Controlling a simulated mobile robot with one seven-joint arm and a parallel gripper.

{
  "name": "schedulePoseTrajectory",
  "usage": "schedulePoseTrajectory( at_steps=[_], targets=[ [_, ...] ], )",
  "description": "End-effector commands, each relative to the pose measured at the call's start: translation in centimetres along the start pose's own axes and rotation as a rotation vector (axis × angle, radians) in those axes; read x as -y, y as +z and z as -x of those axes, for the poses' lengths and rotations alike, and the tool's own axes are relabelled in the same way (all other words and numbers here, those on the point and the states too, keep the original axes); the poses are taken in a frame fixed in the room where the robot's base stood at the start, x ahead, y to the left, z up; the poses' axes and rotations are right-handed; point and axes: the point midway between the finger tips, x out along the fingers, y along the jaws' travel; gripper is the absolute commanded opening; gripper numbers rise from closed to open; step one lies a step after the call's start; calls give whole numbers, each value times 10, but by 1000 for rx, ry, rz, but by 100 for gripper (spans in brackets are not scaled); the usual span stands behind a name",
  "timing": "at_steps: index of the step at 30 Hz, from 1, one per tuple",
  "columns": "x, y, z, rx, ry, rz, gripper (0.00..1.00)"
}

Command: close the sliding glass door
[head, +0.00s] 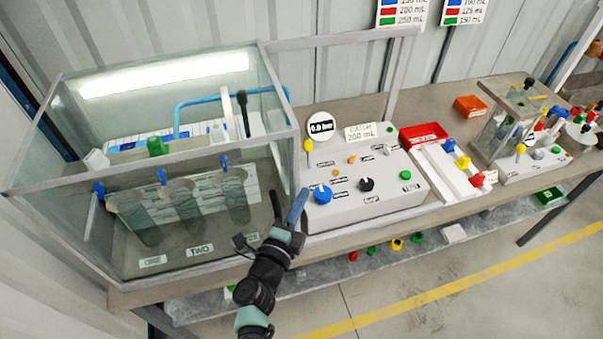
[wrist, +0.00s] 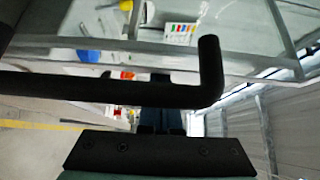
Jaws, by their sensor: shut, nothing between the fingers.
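The glass door (head: 125,235) is a clear pane in a grey frame, across the front of the left part of the enclosure. The right part of the frame (head: 340,38) shows no pane in front of the control panel (head: 375,180). In the wrist view a black bar handle (wrist: 120,90) with a bent end crosses close in front of my gripper, with glass beyond. My gripper (head: 301,194) is shut and empty near the door's right edge in the head view. Its fingers (wrist: 160,85) are partly hidden by the bar, and I cannot tell whether they touch it.
Beakers with blue clips (head: 163,177) stand behind the glass. The bench (head: 440,205) carries a red tray (head: 423,133), an orange box (head: 469,105) and a smaller glass rig (head: 520,110) to the right. A shelf (head: 415,245) with small parts lies below. The floor in front is clear.

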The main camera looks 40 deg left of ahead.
Motion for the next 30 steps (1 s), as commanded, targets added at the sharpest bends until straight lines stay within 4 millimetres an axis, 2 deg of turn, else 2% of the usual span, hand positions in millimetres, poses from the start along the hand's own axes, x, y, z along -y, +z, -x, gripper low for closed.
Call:
schedulePoseTrajectory(
  at_steps=[4, 12, 18, 24, 30],
  targets=[
    [0, -23, -17, -14, -6, -1, 0],
    [0, -22, 40, -14, -2, -3, 0],
    [0, -23, 70, -17, -4, -2, 0],
    [1, -22, 83, -17, -5, -3, 0],
    [2, -22, 84, -17, -5, -2, 0]
  ],
)
